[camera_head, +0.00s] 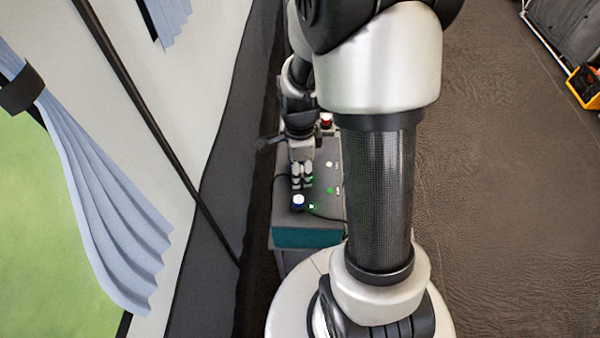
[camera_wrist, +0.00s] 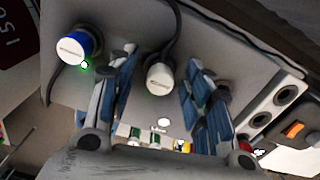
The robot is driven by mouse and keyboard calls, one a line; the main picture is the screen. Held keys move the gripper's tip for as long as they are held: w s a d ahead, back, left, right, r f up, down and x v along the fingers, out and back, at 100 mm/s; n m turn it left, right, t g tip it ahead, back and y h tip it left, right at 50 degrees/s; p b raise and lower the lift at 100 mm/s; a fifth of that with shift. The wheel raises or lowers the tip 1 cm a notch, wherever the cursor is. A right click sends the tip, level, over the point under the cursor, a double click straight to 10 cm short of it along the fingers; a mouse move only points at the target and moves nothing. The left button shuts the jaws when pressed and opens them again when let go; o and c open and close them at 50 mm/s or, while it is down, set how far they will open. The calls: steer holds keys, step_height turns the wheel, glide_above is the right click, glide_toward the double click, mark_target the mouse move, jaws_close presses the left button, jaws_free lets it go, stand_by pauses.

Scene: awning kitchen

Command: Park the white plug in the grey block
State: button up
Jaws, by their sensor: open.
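My gripper (camera_head: 301,178) points down over the grey panel box. In the wrist view my gripper (camera_wrist: 163,60) is open, its blue-padded fingers apart. A white plug (camera_wrist: 159,77) with a dark cable shows between the fingers, with a gap on each side; a green glow lies beside it. A second white plug with a blue collar (camera_wrist: 75,47) stands left of the fingers, and it also shows in the head view (camera_head: 298,201). A pale grey block (camera_wrist: 270,107) with round dark holes lies right of the fingers. I cannot tell whether it is the task's grey block.
The box (camera_head: 308,236) has a teal front. Small green lights and a white round part (camera_head: 329,164) sit on its top. A red part (camera_head: 326,121) is at its back. An orange switch (camera_wrist: 292,130) is on the right. Dark cables cross the box. A wall runs close on the left.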

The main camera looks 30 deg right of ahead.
steer(key=shift+c, duration=0.4)
jaws_close()
steer(key=shift+s, duration=0.1)
stand_by(0.3)
steer(key=shift+r+p, duration=2.55)
steer(key=shift+r, duration=0.5)
